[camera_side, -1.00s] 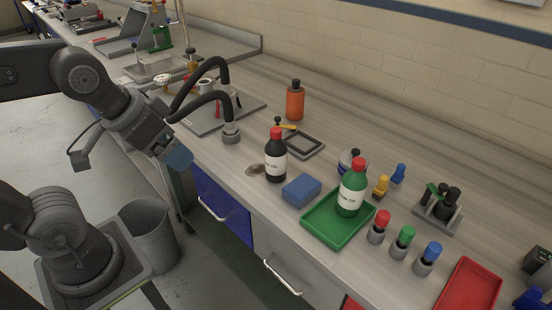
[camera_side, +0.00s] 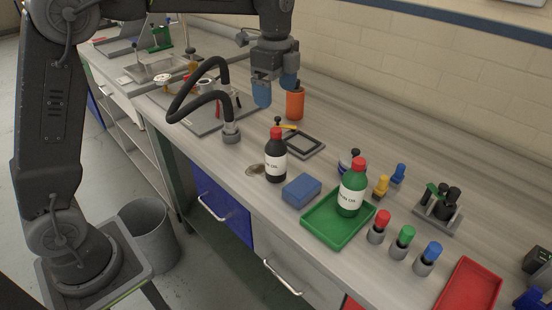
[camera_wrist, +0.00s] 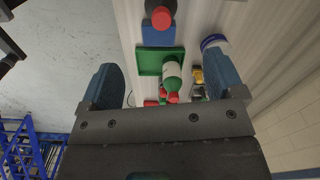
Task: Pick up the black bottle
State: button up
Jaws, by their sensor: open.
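The black bottle (camera_side: 275,157) stands upright on the bench, with a red cap and a white label. In the wrist view, the black bottle (camera_wrist: 160,8) shows at the top edge, its red cap towards me and part of it cut off. My gripper (camera_side: 276,94) is open and empty, above the bench and behind the bottle, close to the orange bottle (camera_side: 295,104) in the picture. Its two blue fingers also show spread apart in the wrist view (camera_wrist: 162,88). It does not touch the black bottle.
A blue block (camera_side: 301,190) lies just right of the bottle. A green tray (camera_side: 318,232) holds a green bottle (camera_side: 351,189). A black frame (camera_side: 303,146) lies behind the black bottle. A black curved hose (camera_side: 186,98) rises to the left. A small brownish spill (camera_side: 255,170) lies beside the bottle.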

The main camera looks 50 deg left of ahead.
aim_at(276, 141)
jog(key=shift+w+f, duration=0.2)
jog(key=shift+f, duration=0.15)
notch_tip(276, 141, down, 13)
jog(key=shift+f, duration=0.2)
jog(key=c, duration=1.5)
